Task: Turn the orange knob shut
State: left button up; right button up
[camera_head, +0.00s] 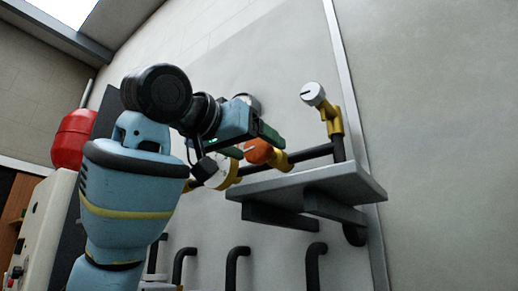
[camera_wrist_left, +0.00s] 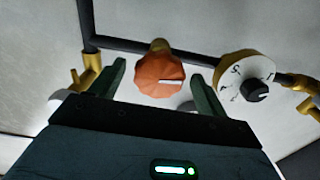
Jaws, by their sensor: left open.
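The orange knob (camera_wrist_left: 159,76) is faceted and sits on a brass-yellow fitting. A white mark on its face runs from near the middle toward the right edge, almost level. My left gripper (camera_wrist_left: 158,81) is open, with one green finger on each side of the knob in the wrist view. Gaps show between the knob and both fingers there. In the head view the orange knob (camera_head: 259,151) is at the fingers of my left gripper (camera_head: 256,141), which partly cover it. Whether the fingers reach around it in depth is unclear. My right gripper is not in view.
A white dial gauge (camera_wrist_left: 246,77) with a black centre is right of the knob in the wrist view. A yellow valve with a white cap (camera_head: 312,94) stands right in the head view. A grey shelf (camera_head: 330,181) juts out below. Dark pipes (camera_head: 312,153) run along the wall.

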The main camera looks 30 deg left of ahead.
pick_arm(q)
jog(key=shift+w+d, duration=0.1)
jog(key=shift+w, duration=0.9)
jog(key=c, duration=1)
jog(key=shift+m, duration=0.8)
jog(key=o, duration=1)
jog(key=shift+s, duration=0.1)
jog(key=s, duration=0.7)
jog(key=shift+s+a, duration=0.3)
jog(key=shift+s, duration=0.05)
